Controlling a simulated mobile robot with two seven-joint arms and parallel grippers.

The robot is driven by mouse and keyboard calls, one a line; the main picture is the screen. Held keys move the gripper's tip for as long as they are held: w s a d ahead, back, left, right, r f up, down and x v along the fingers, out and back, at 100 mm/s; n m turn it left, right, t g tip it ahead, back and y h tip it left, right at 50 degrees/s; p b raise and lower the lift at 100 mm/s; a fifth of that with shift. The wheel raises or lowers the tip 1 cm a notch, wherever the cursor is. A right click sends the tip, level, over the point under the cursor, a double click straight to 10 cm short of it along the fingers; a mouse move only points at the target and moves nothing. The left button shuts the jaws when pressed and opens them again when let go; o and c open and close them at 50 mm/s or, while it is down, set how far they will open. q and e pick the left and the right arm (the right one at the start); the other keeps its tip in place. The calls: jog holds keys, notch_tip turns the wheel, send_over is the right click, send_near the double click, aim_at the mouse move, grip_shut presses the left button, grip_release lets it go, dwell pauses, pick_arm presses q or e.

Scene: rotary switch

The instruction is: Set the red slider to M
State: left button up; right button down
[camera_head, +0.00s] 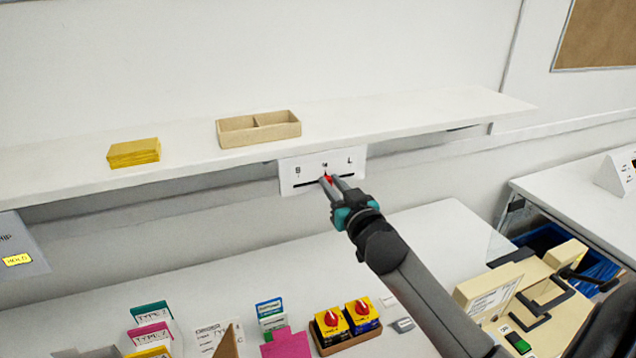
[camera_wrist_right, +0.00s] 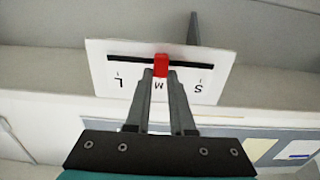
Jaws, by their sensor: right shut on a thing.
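A white slider panel (camera_head: 300,172) with a black slot and the letters S, M and L is fixed below the shelf edge. It also shows upside down in the right wrist view (camera_wrist_right: 105,71). The red slider (camera_wrist_right: 161,62) sits in the slot in line with the M, between the L and S marks. It shows small in the head view (camera_head: 329,178), partly hidden by my fingers. My right gripper (camera_head: 330,181) is shut on the red slider, its two fingertips (camera_wrist_right: 161,74) touching it from either side. My left gripper is not in view.
The white shelf (camera_head: 400,118) above the panel carries a wooden tray (camera_head: 232,135) and a yellow block (camera_head: 133,153). On the table below stand switch boxes with red knobs (camera_head: 332,317) and coloured card holders. A grey box marked HOLD (camera_head: 20,245) is at left.

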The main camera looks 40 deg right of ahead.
jog(key=c, duration=0.8)
grip_release()
jog(key=shift+o, duration=0.2)
jog(key=shift+s, duration=0.1)
jog(key=v, duration=1.5)
jog(key=shift+b, duration=0.4)
